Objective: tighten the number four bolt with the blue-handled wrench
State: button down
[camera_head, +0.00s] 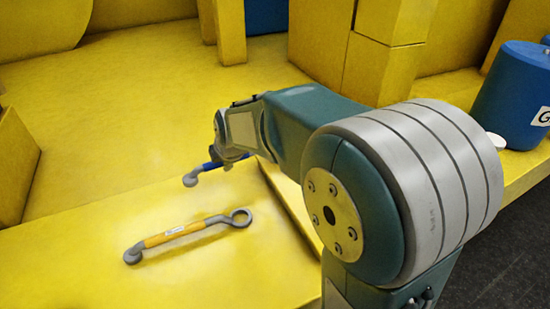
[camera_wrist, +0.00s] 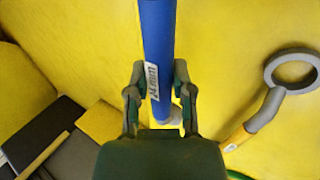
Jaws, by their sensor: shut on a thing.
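The blue-handled wrench (camera_wrist: 156,35) runs up and down the middle of the wrist view, with a white label on its handle. My gripper (camera_wrist: 160,92) is shut on this handle, one finger on each side. In the head view my gripper (camera_head: 226,150) is at the end of my arm, over the yellow surface. There the wrench (camera_head: 205,168) shows only as a short blue piece with a grey end left of the gripper; my arm hides the rest. I cannot make out the number four bolt in either view.
A yellow-handled wrench (camera_head: 180,232) lies on the yellow surface nearer the camera; its grey ring (camera_wrist: 291,71) shows in the wrist view. Yellow blocks (camera_head: 378,65) stand at the back. A blue container (camera_head: 512,95) stands at the right. The yellow floor (camera_head: 110,130) at left is clear.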

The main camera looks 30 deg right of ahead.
jog(key=shift+r, duration=1.55)
jog(key=c, duration=1)
grip_release()
jog(key=shift+c, duration=0.2)
grip_shut()
